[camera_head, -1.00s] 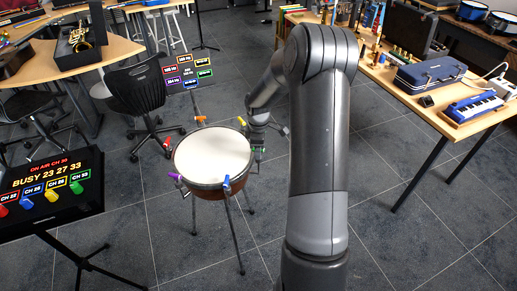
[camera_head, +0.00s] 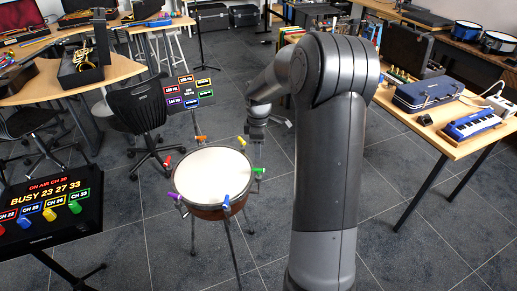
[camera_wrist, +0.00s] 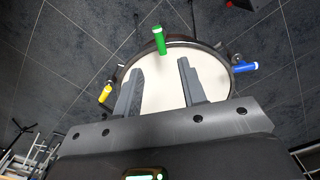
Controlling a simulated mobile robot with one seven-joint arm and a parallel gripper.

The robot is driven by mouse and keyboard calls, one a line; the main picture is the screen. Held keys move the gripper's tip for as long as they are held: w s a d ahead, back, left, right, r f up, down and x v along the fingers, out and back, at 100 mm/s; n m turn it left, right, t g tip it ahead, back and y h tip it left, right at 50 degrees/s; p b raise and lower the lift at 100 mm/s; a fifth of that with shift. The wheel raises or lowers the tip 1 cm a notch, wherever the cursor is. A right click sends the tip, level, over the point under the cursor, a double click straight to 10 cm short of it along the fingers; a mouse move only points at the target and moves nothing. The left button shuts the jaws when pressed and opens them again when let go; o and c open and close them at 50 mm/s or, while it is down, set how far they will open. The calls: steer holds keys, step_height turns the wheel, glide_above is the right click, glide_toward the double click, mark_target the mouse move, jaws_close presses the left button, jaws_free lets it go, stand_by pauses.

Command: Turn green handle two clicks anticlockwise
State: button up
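A round drum (camera_head: 212,175) with a white head stands on thin legs left of my arm, with coloured handles around its rim. The green handle (camera_head: 259,170) sticks outward on the right side of the rim. In the wrist view the green handle (camera_wrist: 159,40) stands just beyond my fingertips, near the middle. My gripper (camera_wrist: 160,68) is open and empty, its two fingers apart over the white drumhead. In the head view my wrist is above and behind the green handle, apart from it; the fingertips are not clear there.
Yellow (camera_wrist: 105,93) and blue (camera_wrist: 245,67) handles flank the green one in the wrist view. A small label display (camera_head: 190,93) stands behind the drum. A chair (camera_head: 140,110) is at left, a dark channel panel (camera_head: 45,210) at front left, a table (camera_head: 460,145) at right.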

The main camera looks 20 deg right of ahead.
steer(key=shift+o, duration=2.2)
steer(key=shift+f+m, duration=0.1)
steer(key=shift+m, duration=0.7)
steer(key=shift+o, duration=1)
steer(key=m, duration=0.3)
steer(key=shift+a+m, duration=0.1)
steer(key=shift+m, duration=0.3)
steer(key=m, duration=1)
steer(key=shift+f+m, duration=0.3)
steer(key=shift+f, duration=0.05)
step_height(320, 180, down, 10)
steer(key=shift+r, duration=0.1)
steer(key=shift+c, duration=0.4)
